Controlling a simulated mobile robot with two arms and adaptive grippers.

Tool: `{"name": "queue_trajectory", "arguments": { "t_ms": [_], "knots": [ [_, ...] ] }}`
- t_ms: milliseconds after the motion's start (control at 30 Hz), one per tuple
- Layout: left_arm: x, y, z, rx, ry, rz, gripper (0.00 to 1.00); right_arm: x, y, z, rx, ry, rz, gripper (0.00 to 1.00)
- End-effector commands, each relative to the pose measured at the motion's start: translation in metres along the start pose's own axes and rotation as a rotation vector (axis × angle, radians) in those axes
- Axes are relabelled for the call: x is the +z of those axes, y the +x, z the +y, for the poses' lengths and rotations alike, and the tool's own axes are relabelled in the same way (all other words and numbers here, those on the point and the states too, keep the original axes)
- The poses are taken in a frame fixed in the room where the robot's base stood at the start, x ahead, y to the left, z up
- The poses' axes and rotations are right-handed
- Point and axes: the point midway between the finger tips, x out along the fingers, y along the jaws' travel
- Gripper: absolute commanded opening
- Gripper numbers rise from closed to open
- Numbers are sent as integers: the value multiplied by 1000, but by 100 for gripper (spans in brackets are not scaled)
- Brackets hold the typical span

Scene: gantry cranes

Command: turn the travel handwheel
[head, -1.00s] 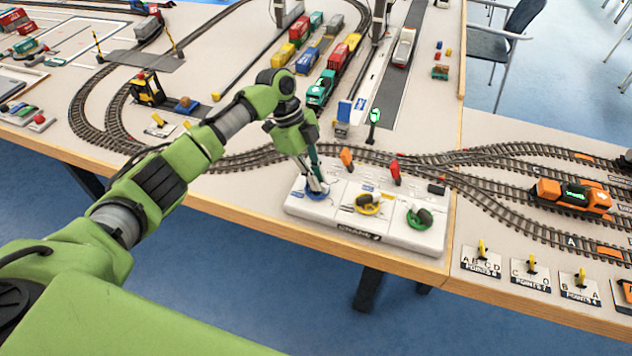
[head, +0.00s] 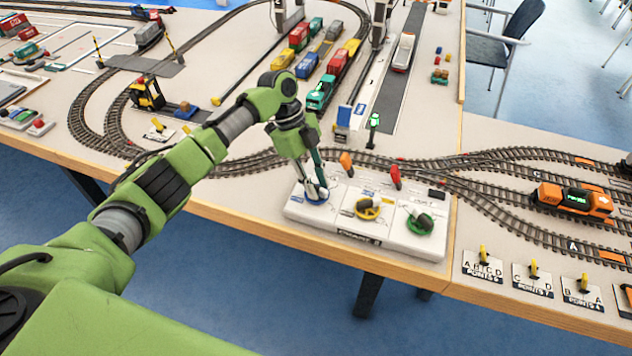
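A white control panel (head: 290,212) lies at the table's front edge with three round controls. The left one is a blue handwheel (head: 318,201), the middle one a yellow wheel (head: 368,208) and the right one a green wheel (head: 420,220). The panel labels are too small to read, so I cannot tell by name which is the travel wheel. My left gripper (head: 316,190) points down onto the blue handwheel, and its fingertips are at the wheel. The fingers hide part of that wheel, and the gap between them is unclear. My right gripper is not in view.
A green signal (head: 374,124) and several coloured wagons stand further back. Yellow point levers line the right front edge.

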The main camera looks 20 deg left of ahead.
Motion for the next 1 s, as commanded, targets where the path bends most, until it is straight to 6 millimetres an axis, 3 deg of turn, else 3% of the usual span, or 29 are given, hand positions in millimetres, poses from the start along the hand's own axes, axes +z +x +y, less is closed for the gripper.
{"name": "queue_trajectory", "arguments": {
  "t_ms": [233,700,1000],
  "knots": [
    [0,-10,-1,-2,-1,0,25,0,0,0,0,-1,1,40],
    [0,-100,-1,-3,-1,0,25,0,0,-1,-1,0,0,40],
    [0,-120,0,0,0,0,25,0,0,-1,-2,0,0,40]
  ]
}}
